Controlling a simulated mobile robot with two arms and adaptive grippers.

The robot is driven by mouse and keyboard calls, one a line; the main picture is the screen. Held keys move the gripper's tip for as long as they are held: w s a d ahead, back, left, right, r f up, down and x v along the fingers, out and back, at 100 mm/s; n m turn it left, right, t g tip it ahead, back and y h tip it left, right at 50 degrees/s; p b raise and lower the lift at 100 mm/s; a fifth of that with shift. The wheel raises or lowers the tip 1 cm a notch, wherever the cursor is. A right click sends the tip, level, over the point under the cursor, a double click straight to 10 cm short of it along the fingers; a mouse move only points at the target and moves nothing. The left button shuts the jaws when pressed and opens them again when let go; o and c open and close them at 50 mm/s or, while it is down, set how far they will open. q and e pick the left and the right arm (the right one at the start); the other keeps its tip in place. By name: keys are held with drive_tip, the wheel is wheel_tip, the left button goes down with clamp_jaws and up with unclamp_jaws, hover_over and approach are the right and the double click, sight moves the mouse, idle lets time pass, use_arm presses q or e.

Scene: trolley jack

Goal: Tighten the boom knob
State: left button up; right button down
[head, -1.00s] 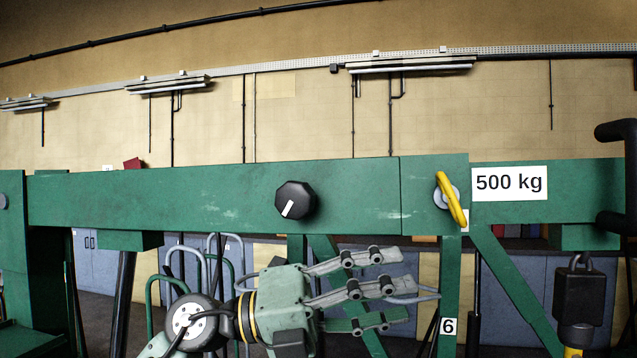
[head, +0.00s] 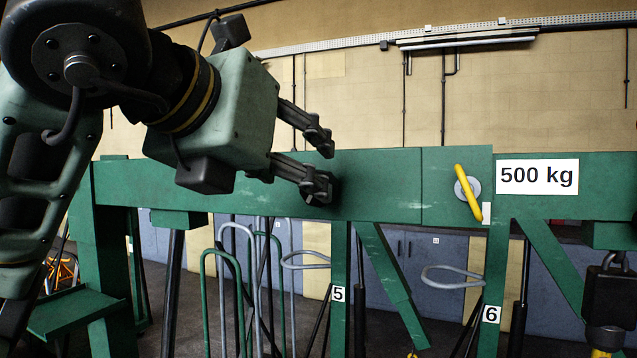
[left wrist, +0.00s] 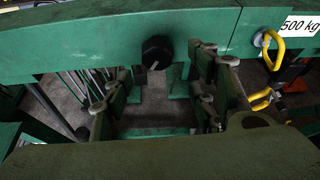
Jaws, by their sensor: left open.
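The boom knob is a black faceted knob with a white pointer mark, on the green boom (head: 380,195). In the left wrist view the knob (left wrist: 157,52) sits on the boom's face, beyond the fingertips and between the two finger sides. In the head view the knob (head: 335,186) is mostly hidden behind my lower fingers. My left gripper (head: 321,165) is open and empty, its fingers pointing right at the boom by the knob. It also shows in the left wrist view (left wrist: 150,85). I cannot tell whether it touches the knob. My right gripper is out of view.
A yellow handle (head: 468,192) and a "500 kg" sign (head: 537,176) are on the boom right of the knob. A dark padlock-like block (head: 608,293) hangs at the right edge. Green posts and struts stand below, with several hooped rods behind.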

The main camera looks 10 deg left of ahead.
sight(309, 200)
use_arm(q)
drive_tip(key=p+x, duration=0.4)
drive_tip(key=x, duration=0.4)
drive_tip(key=shift+a, duration=0.3)
drive_tip(key=shift+w+f, duration=0.1)
drive_tip(key=shift+w, duration=0.05)
drive_tip(key=shift+c, duration=0.4)
drive_tip(key=shift+d, duration=0.1)
drive_tip(key=c, duration=1)
